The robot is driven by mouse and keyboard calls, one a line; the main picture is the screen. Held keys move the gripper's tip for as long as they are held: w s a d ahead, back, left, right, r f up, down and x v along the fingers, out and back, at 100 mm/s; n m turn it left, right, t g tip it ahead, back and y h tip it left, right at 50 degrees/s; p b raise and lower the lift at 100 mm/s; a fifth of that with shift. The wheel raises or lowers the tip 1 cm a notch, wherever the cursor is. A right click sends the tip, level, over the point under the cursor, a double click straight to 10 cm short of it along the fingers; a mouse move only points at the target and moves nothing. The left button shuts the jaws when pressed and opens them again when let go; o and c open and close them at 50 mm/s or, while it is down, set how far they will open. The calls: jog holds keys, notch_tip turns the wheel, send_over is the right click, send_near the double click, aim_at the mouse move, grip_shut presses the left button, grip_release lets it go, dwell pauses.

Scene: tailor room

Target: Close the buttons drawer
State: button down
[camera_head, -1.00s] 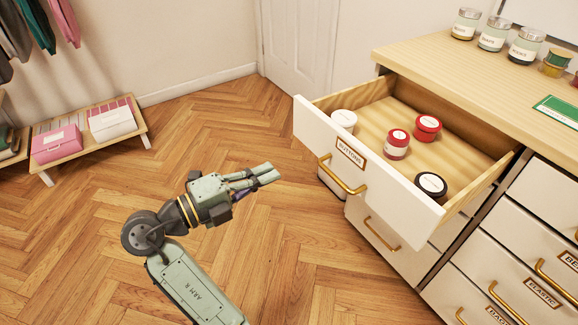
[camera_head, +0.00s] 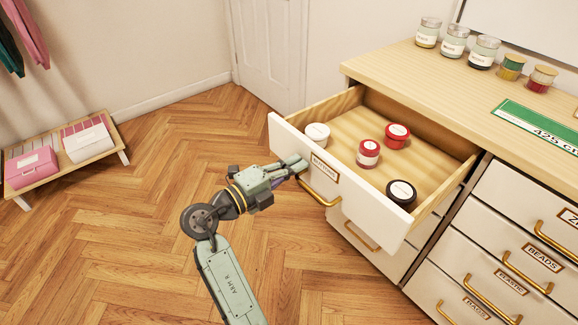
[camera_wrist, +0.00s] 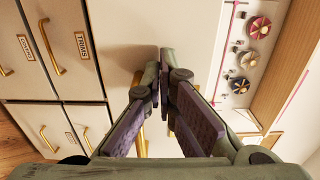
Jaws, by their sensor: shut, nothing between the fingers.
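The buttons drawer (camera_head: 372,209) is pulled out from the cabinet, with a white front, a brass handle (camera_head: 319,190) and a label reading BUTTONS. My gripper (camera_head: 298,166) is shut and empty, at the left part of the drawer front, near the label and handle. In the wrist view my fingertips (camera_wrist: 163,80) point at the white front; whether they touch it I cannot tell.
Shut drawers labelled BEADS (camera_head: 538,256) and ELASTIC (camera_head: 508,280) are at right. A low wooden bench (camera_head: 105,152) with boxes stands far left. The wood floor (camera_head: 130,240) is open.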

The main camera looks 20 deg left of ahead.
jog(key=b+x, duration=1.5)
jog(key=x, duration=1.2)
jog(key=shift+w+d+f, duration=0.15)
jog(key=shift+w+d, duration=0.1)
jog(key=shift+w, duration=0.05)
jog(key=shift+w+d+b, duration=0.35)
jog(key=shift+w+d, duration=0.05)
jog(key=shift+w, duration=0.15)
jog(key=shift+w+d+r, duration=0.1)
jog(key=shift+w+r, duration=0.1)
jog(key=shift+s, duration=0.1)
